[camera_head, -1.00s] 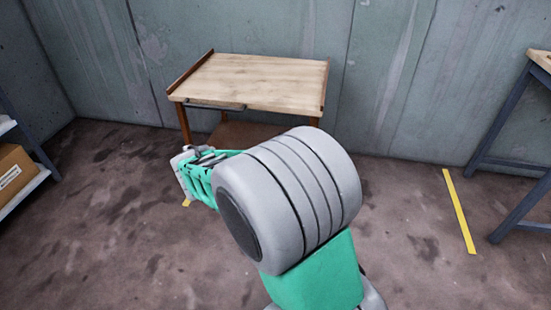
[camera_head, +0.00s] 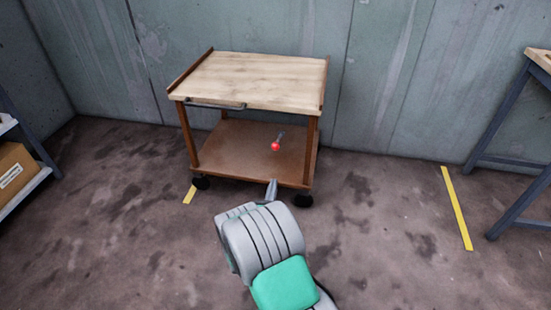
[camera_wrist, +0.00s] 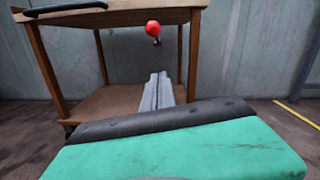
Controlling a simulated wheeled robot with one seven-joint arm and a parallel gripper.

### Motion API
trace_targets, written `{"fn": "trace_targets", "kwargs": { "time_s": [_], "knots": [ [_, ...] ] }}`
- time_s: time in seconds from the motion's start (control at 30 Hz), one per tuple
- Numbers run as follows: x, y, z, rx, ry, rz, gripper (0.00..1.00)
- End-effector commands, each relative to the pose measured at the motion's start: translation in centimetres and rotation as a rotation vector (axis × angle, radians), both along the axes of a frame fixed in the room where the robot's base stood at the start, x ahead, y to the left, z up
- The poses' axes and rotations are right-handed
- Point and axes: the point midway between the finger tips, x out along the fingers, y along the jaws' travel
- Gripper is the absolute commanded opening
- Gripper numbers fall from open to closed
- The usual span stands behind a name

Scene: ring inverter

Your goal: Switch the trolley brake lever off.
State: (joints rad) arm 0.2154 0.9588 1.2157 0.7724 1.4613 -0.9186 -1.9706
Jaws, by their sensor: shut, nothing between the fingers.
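The trolley (camera_head: 255,85) stands against the back wall, with a light wooden top, a brown lower shelf (camera_head: 235,150) and dark wheels. The brake lever (camera_head: 276,146) is a short metal stalk with a red knob, seen in the head view in front of the lower shelf. In the wrist view the red knob (camera_wrist: 153,28) is above and ahead of my fingers, clear of them. My gripper (camera_head: 273,184) is at the trolley's front edge, below the knob in the head view. In the wrist view its fingers (camera_wrist: 158,77) are together and hold nothing.
A dark handle bar (camera_head: 215,106) runs along the trolley top's front edge. A shelf with a cardboard box (camera_head: 14,172) is at the left. A workbench (camera_head: 520,165) stands at the right. Open floor lies on both sides, with yellow tape (camera_head: 457,208) at the right.

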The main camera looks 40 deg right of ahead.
Motion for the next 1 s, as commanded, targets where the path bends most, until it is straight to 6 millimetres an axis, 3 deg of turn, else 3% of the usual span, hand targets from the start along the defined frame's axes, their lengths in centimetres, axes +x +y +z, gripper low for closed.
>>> {"fn": "trace_targets", "kwargs": {
  "time_s": [0.5,0.73,0.8,1.0],
  "knots": [
    [3.1,-3.9,0.3,0.002,-0.002,-0.003,0.0],
    [6.3,-7.7,0.8,0.003,-0.006,-0.004,0.0],
    [6.8,-7.6,2.5,0.001,-0.006,0.0,0.0],
    [7.3,-7.5,4.5,0.003,-0.002,0.0,0.0]
  ]
}}
